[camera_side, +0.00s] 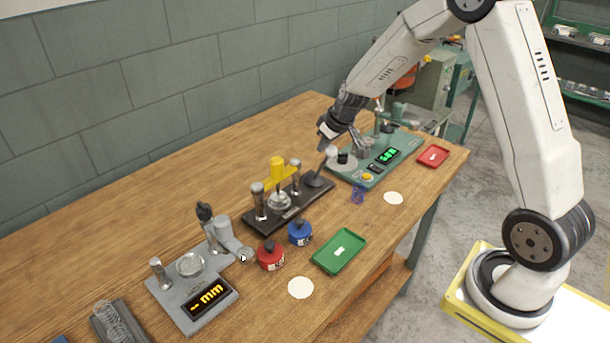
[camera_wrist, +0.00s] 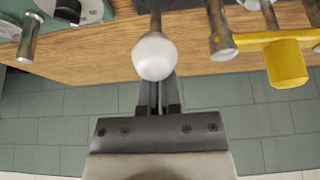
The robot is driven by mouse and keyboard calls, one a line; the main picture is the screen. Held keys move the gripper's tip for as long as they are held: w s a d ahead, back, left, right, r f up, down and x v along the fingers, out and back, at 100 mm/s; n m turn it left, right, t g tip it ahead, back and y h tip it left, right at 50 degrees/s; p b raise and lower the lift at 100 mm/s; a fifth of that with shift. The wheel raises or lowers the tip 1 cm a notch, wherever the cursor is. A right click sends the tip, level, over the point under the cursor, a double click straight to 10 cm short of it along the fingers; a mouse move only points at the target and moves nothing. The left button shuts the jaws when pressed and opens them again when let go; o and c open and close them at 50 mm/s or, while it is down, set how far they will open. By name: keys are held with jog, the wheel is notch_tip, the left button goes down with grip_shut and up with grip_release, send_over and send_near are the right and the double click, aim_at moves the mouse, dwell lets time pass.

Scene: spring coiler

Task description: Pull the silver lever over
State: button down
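The silver lever is a metal rod with a pale ball knob, rising from the right end of the black base (camera_side: 253,222). In the side view the lever's knob (camera_side: 331,151) is just below my gripper (camera_side: 327,138). My gripper's fingers (camera_wrist: 159,92) lie close together with a narrow gap and look shut. The knob is wider than the fingers and is not seen between them. Whether they touch is hidden.
A yellow handle (camera_side: 277,168) and metal posts stand on the same base, left of the lever. A green machine (camera_side: 365,178) with a lit display stands close to its right. Red (camera_side: 270,256) and blue (camera_side: 299,232) pots and a green tray (camera_side: 340,251) are in front.

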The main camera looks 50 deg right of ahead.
jog(key=shift+s+f, duration=0.15)
jog(key=shift+s, duration=0.15)
jog(key=shift+w, duration=0.35)
jog(key=shift+w, duration=0.35)
jog(key=shift+r, duration=0.25)
notch_tip(320, 180, up, 7)
dwell(0.8)
jog(key=shift+r, duration=0.1)
dwell(1.4)
